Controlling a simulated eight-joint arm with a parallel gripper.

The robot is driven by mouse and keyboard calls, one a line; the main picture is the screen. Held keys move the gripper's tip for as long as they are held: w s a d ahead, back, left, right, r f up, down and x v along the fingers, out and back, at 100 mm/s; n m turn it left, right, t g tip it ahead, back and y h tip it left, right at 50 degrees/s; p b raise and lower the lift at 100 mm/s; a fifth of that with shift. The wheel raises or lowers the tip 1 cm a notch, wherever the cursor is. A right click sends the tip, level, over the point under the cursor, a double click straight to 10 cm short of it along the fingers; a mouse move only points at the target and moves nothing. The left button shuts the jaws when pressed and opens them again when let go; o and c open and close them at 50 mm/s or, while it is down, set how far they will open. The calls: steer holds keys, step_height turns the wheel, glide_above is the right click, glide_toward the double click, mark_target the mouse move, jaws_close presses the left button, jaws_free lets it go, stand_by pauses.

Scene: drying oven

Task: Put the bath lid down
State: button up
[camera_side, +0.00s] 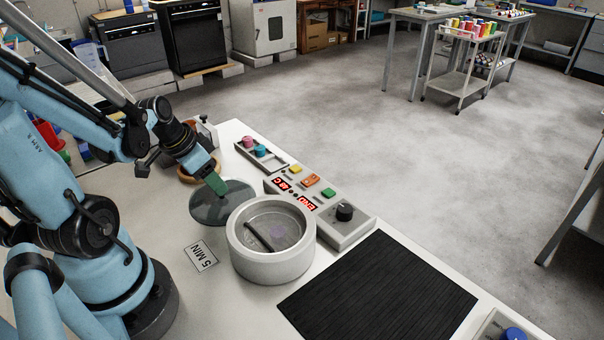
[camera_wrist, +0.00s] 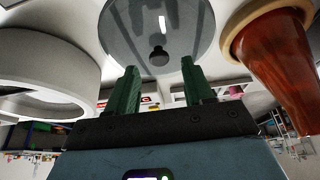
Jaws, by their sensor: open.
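The bath lid (camera_side: 209,207) is a dark see-through disc that appears to lie flat on the white table, just left of and behind the bath. The bath (camera_side: 262,265) is a round pale pot, uncovered, with a dark bar and a purple patch inside. My gripper (camera_side: 217,187) has green fingers and is just above the lid. In the wrist view, my gripper (camera_wrist: 158,64) is open and the lid (camera_wrist: 185,30) is just past the fingertips. Its black knob (camera_wrist: 158,56) shows between and slightly beyond them, with no finger touching it.
A control panel (camera_side: 350,232) with coloured buttons and red displays stands right of the bath. A "5 MIN" card (camera_side: 201,256) lies in front of the lid. A black mat (camera_side: 380,297) lies at right. A brown vessel (camera_wrist: 283,55) is close beside the lid in the wrist view.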

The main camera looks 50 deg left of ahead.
steer(key=shift+v, duration=4.6)
steer(key=w+d+t, duration=0.1)
steer(key=w+d, duration=0.3)
steer(key=d, duration=0.3)
steer(key=w+d+t, duration=0.1)
steer(key=w+d, duration=0.3)
steer(key=d, duration=0.3)
steer(key=shift+w+r+t, duration=0.25)
steer(key=shift+r+t, duration=0.15)
